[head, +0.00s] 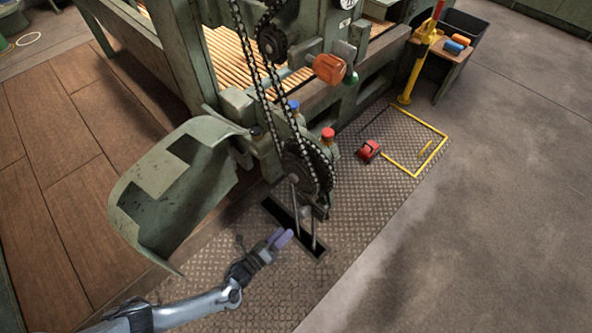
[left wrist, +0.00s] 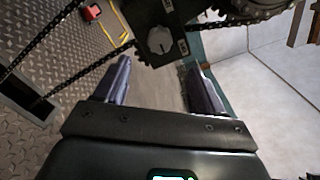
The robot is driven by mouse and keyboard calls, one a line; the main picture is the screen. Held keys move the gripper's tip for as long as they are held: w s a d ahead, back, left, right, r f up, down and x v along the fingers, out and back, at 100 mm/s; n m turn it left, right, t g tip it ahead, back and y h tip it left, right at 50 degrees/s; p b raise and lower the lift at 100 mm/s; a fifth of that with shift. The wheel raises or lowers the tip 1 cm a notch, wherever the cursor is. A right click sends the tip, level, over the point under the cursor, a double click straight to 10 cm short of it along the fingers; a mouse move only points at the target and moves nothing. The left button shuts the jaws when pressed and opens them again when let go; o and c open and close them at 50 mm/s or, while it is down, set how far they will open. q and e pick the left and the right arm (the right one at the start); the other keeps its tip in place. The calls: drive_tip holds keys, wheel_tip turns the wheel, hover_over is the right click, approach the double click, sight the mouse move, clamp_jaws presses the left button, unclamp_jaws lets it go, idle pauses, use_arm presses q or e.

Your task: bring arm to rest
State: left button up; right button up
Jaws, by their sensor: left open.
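My left gripper (head: 283,238) is in the lower middle of the head view, its arm reaching in from the bottom left. Its purple-grey fingers point up and right, close to the lower end of the chain drive and the dark floor slot. In the left wrist view the two fingers (left wrist: 160,90) stand wide apart with nothing held between them. A dark block with a pale round part (left wrist: 159,40) and a chain (left wrist: 75,70) show beyond the fingertips. My right gripper is in neither view.
A green machine with a chain and sprocket (head: 305,165) stands just past my gripper. A curved green guard (head: 170,190) sits to the left above the arm. A red object (head: 368,150) lies near a yellow floor outline (head: 433,155). The grey floor (head: 480,240) at right is clear.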

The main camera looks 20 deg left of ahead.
use_arm(q)
drive_tip(key=s+d+r+n+y+p, duration=0.2)
drive_tip(key=s+d+r+n+p, duration=0.15)
drive_tip(key=s+r+p, duration=0.4)
wheel_tip(320, 180, up, 19)
drive_tip(key=s+a+n+g+y+p, duration=0.1)
drive_tip(key=n+g+y+p, duration=0.2)
drive_tip(key=n, duration=0.5)
drive_tip(key=a+n+g+y+p, duration=0.1)
drive_tip(key=a+n+g+p, duration=0.15)
drive_tip(key=n+p, duration=0.35)
drive_tip(key=s+a+r+n+g, duration=0.2)
drive_tip(key=s+r+n+g, duration=0.65)
drive_tip(key=s+n, duration=0.2)
wheel_tip(320, 180, up, 38)
drive_tip(key=m+p, duration=0.1)
drive_tip(key=p, duration=3.6)
drive_tip(key=shift+t+p, duration=0.4)
